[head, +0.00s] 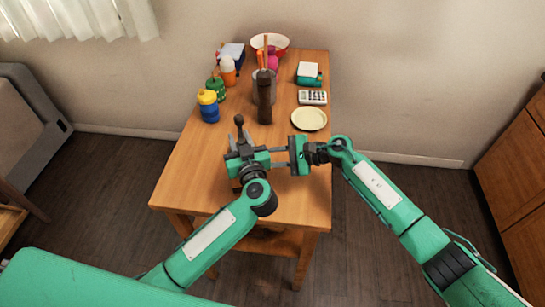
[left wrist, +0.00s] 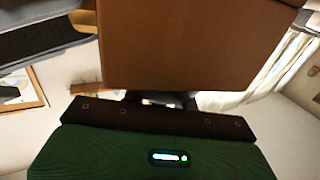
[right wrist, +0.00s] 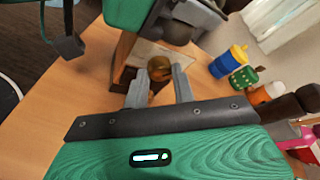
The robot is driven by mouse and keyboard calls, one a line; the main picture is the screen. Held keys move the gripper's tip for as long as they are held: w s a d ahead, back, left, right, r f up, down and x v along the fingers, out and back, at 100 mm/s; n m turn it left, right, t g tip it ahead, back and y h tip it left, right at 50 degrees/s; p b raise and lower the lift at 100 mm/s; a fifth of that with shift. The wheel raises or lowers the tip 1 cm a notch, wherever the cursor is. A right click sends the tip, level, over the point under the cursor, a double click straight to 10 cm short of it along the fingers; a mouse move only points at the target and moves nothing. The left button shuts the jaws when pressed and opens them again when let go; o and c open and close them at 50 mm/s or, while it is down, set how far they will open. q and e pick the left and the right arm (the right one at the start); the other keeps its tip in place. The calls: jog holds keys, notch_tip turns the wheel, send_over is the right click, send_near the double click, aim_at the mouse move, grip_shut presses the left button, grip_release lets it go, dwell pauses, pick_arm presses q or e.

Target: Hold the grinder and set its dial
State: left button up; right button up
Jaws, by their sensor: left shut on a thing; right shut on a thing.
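The grinder (head: 239,121) stands near the front of the wooden table, mostly covered by my left gripper (head: 241,145) in the head view; a dark knobbed part sticks up behind it. My left gripper is shut on the grinder. Its brown body (left wrist: 190,45) fills much of the left wrist view, so the left fingertips are hidden there. My right gripper (head: 272,157) comes in from the right. In the right wrist view its two grey fingers lie on either side of a round brown dial (right wrist: 160,67) and are shut on it. The dial's marking cannot be read.
Behind the grinder stand a tall dark brown mill (head: 264,97), a blue-and-yellow jar (head: 208,107), a green jar (head: 216,87) and an orange-and-white bottle (head: 228,70). A pale plate (head: 309,119), a calculator (head: 312,97) and a red-rimmed bowl (head: 271,43) sit farther back. The table's front right is clear.

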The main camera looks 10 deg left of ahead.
pick_arm(q)
jog(key=shift+s+f, duration=0.1)
jog(key=shift+f, duration=0.3)
pick_arm(e)
jog(key=shift+w+a+f+m+g+h, duration=0.1)
jog(key=shift+m+g+h, duration=0.3)
jog(key=shift+m+g, duration=0.5)
jog(key=shift+w+d+r+m+g+h, duration=0.1)
jog(key=shift+m+g+h, duration=0.35)
jog(key=shift+m, duration=0.85)
jog(key=shift+w+a+f+m+g+h, duration=0.1)
jog(key=shift+m+g+h, duration=0.25)
jog(key=shift+m+g, duration=0.6)
pick_arm(q)
jog(key=shift+a, duration=0.1)
pick_arm(e)
jog(key=shift+s+m, duration=0.1)
jog(key=shift+m, duration=0.15)
jog(key=o, duration=0.9)
jog(key=shift+o, duration=0.5)
